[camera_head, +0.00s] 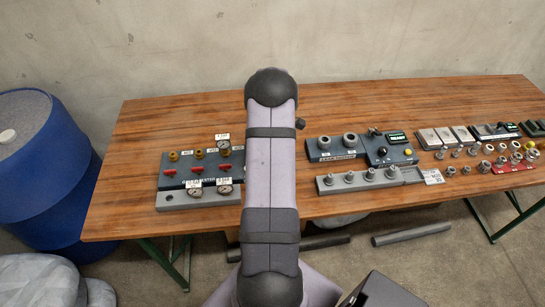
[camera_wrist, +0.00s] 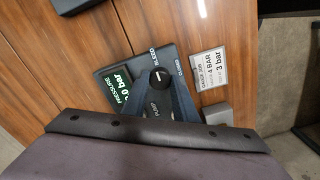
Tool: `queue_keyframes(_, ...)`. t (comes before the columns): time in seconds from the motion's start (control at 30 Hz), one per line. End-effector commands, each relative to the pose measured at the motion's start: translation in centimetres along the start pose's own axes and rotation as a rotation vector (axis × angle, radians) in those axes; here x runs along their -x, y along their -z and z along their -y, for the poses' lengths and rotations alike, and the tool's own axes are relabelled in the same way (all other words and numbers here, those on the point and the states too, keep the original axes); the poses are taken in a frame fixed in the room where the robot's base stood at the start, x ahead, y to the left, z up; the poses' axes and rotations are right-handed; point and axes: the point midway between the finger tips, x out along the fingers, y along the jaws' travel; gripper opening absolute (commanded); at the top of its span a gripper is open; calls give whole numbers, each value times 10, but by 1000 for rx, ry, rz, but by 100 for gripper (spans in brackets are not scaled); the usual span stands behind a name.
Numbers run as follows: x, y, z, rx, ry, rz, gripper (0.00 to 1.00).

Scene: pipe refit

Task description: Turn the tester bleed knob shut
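The tester (camera_head: 388,150) is a dark blue-grey box at the right middle of the head view, with a lit display (camera_head: 397,136), a yellow button (camera_head: 408,152) and a black knob (camera_head: 382,151). In the wrist view the bleed knob (camera_wrist: 161,78) is black with a white mark, near the printed words BLEED and CLOSED. The display (camera_wrist: 117,88) glows green and reads what looks like 3.0 bar. Two dark blue strips, possibly my gripper's fingers, run toward the knob. Contact and finger opening are unclear. My arm hides the gripper in the head view.
A white job card (camera_wrist: 208,69) lies right of the tester. A grey rack with several fittings (camera_head: 360,180) stands in front of it. A valve and gauge panel (camera_head: 200,172) stands to the left, and several loose fittings lie to the right. Bare wooden table (camera_head: 340,105) shows behind.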

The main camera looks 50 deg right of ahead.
Motion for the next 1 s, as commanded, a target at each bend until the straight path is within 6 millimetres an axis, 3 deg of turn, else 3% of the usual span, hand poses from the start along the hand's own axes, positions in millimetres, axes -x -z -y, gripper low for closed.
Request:
queue_keyframes(0.47,0,0,0,-99,1,0,4)
queue_keyframes(1.0,0,0,-1,-560,0,0,4)
